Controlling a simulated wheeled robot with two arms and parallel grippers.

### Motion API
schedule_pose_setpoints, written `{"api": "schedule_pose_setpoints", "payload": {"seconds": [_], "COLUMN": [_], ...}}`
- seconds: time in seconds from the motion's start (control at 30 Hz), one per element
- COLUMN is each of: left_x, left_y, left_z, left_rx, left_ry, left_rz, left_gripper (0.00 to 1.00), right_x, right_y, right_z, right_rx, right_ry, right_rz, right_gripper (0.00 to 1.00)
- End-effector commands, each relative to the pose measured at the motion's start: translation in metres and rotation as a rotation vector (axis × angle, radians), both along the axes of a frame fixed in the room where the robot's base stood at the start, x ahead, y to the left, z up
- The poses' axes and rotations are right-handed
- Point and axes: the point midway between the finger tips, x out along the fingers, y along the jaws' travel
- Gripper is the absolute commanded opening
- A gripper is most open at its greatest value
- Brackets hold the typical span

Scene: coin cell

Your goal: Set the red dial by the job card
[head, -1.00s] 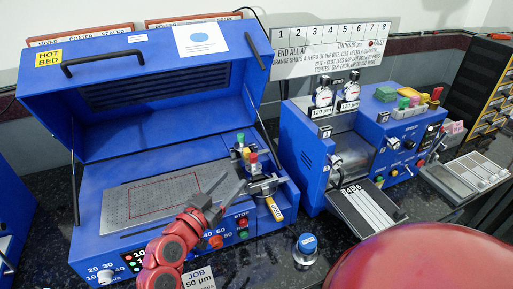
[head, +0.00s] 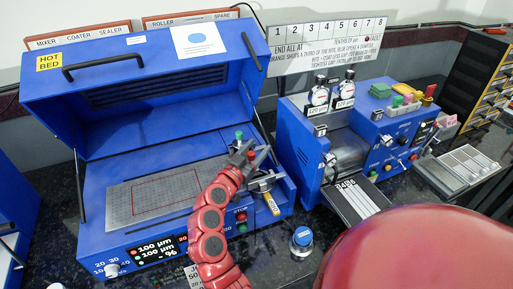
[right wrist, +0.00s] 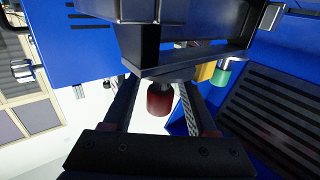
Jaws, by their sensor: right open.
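The red dial (right wrist: 160,100) is a small ribbed red cap on the hot bed's coater assembly. In the right wrist view it sits between the two open fingers of my right gripper (right wrist: 157,103), with a gap visible beside it. My left gripper is out of view.
The blue hot bed (head: 100,195) has its lid raised. Its front display (head: 157,249) reads 100 µm, 100 µm and 96.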

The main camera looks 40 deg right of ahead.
Motion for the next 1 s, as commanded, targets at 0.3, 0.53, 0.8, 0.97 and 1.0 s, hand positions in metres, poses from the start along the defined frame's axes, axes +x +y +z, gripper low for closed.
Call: {"api": "schedule_pose_setpoints", "payload": {"seconds": [0.3,0.53,0.8,0.97,1.0], "left_x": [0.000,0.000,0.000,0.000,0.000], "left_y": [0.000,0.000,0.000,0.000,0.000], "left_z": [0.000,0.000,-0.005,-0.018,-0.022], "left_rx": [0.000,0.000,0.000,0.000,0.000], "left_ry": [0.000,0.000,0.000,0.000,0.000], "left_rz": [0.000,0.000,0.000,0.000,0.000], "left_gripper": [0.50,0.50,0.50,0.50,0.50], "right_x": [0.000,0.000,0.000,0.001,0.001], "right_y": [0.000,0.000,0.001,0.001,0.001], "right_z": [0.000,0.000,-0.002,-0.005,-0.005], "right_rx": [0.000,0.000,0.000,0.000,0.000], "right_ry": [0.000,0.000,0.000,0.000,-0.002], "right_rz": [0.000,0.000,0.014,0.068,0.089], "right_gripper": [0.24,0.00,0.00,0.00,0.00]}}
